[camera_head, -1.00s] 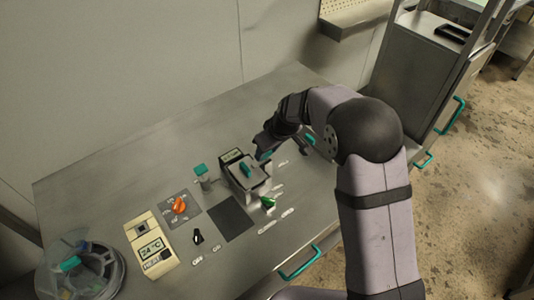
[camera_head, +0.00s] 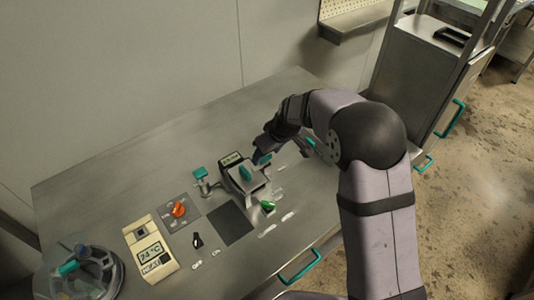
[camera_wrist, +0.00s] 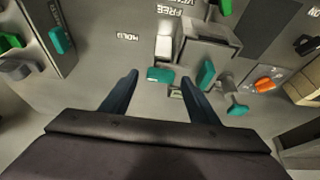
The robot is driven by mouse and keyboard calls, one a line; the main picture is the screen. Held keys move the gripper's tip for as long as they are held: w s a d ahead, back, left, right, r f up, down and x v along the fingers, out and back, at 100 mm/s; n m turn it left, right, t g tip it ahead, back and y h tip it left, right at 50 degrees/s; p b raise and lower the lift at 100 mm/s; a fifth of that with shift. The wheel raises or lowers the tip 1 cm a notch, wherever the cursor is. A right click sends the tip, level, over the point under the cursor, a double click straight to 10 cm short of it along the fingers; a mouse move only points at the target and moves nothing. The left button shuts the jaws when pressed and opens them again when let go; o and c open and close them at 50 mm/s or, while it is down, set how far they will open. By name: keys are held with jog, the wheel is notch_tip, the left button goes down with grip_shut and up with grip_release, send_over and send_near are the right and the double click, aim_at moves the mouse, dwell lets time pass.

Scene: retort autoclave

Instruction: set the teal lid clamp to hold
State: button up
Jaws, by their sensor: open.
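The teal lid clamp's handle (camera_wrist: 160,74) lies between my open fingertips in the wrist view, apart from both as far as I can tell. A pale metal part (camera_wrist: 164,42) is just beyond it, beside the small metal box (camera_wrist: 210,42). The printed words HOLD (camera_wrist: 128,36) and FREE (camera_wrist: 167,12) are on the bench beyond the handle, HOLD farther left. I cannot tell which word the clamp points to. In the head view, my gripper (camera_head: 262,152) is low at the box's far right side, by the teal handle (camera_head: 262,159), and partly hides it.
A teal lid grip (camera_wrist: 206,73) sits on the box, with a teal-topped post (camera_wrist: 237,109) near it. An orange dial (camera_wrist: 265,85), a green lever (camera_head: 267,205), a black knob (camera_head: 197,240) and a 24 °C display unit (camera_head: 150,251) are close by. The back bench is clear.

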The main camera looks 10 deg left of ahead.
jog(key=b+v, duration=0.1)
jog(key=v, duration=0.5)
jog(key=shift+r+b, duration=0.35)
jog(key=shift+b, duration=0.05)
jog(key=shift+s, duration=0.1)
jog(key=s+d+f+m+g+h, duration=0.1)
jog(key=s+d+f+m+g, duration=0.2)
jog(key=s, duration=0.4)
jog(key=s+d+f+m+h, duration=0.2)
jog(key=s+d+f+m, duration=0.1)
jog(key=s+d+f, duration=0.3)
jog(key=s+d+r+m, duration=0.3)
jog(key=s+d, duration=0.9)
jog(key=shift+s+d+r, duration=0.2)
jog(key=shift+s+d, duration=0.05)
jog(key=shift+s, duration=0.05)
